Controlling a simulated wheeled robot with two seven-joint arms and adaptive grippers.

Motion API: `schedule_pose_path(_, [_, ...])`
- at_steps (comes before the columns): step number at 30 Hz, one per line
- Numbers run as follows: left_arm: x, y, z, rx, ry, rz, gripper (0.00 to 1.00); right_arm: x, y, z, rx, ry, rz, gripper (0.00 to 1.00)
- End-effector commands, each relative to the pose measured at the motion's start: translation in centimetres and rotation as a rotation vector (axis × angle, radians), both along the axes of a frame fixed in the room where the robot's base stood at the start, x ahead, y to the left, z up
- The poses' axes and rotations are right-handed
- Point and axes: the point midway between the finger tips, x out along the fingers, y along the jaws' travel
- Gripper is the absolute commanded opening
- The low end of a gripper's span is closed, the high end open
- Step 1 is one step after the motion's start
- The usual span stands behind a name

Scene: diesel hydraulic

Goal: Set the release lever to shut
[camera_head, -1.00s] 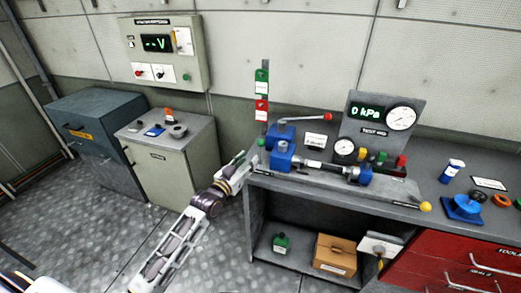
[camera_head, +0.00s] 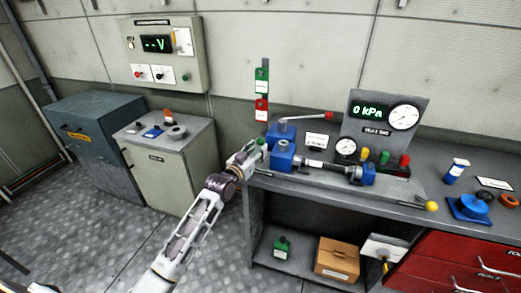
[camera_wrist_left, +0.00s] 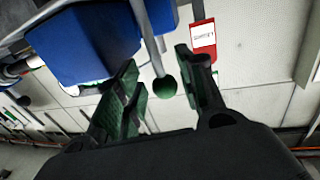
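The release lever is a thin rod with a green ball knob (camera_wrist_left: 165,87), standing out from the blue hydraulic block (camera_wrist_left: 85,42) in the left wrist view. In the head view the green knob (camera_head: 261,141) shows small at the left end of the blue pump unit (camera_head: 284,156). My left gripper (camera_wrist_left: 157,62) is open, with the knob and rod between its green-padded fingers; I see a gap on both sides. In the head view this gripper (camera_head: 258,150) is at the bench's left end, partly hard to make out. My right gripper is out of view.
A yellow-knobbed lever (camera_head: 431,206) is at the right. A grey cabinet (camera_head: 165,175) stands left.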

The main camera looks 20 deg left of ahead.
Motion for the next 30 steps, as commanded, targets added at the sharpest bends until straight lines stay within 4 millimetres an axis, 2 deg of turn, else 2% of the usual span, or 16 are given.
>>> schedule_pose_path(7, [1.8,-0.4,-0.1,0.001,-0.001,0.0,0.38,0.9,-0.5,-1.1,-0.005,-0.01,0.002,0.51])
schedule_pose_path(16, [2.9,-0.7,0.0,0.001,0.0,0.0,0.38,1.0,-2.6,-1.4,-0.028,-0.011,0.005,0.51])
schedule_pose_path(26, [2.9,-0.7,0.0,0.001,0.001,0.0,0.38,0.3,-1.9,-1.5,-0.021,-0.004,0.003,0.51])
schedule_pose_path(30, [2.9,-0.7,0.0,0.001,0.0,0.0,0.2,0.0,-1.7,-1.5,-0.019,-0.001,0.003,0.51])
